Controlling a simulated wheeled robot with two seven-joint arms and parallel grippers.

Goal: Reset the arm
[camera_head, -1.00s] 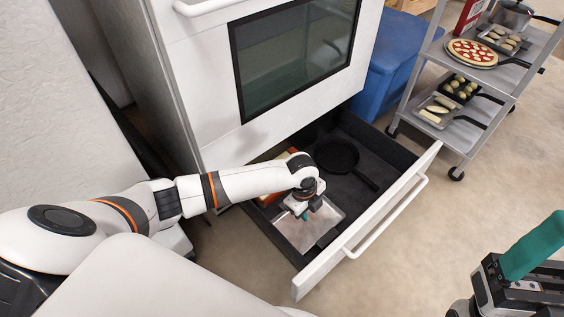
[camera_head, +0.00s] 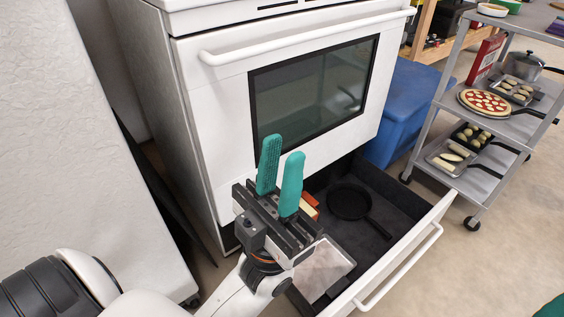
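My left gripper (camera_head: 281,178) is raised in front of the oven, its two teal fingers pointing up and standing apart with nothing between them. It is above the near left part of the open drawer (camera_head: 390,268). My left arm comes in from the bottom left, bent so that the gripper points upward. Of my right gripper, only a teal piece (camera_head: 552,308) shows at the bottom right corner; the rest is out of view.
The white oven (camera_head: 220,120) has its drawer pulled out, with a black pan (camera_head: 349,201) and a metal tray (camera_head: 325,268) inside. A blue bin (camera_head: 405,100) stands beside it. A grey cart (camera_head: 478,187) with pizza and trays is at the right. The floor between drawer and cart is clear.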

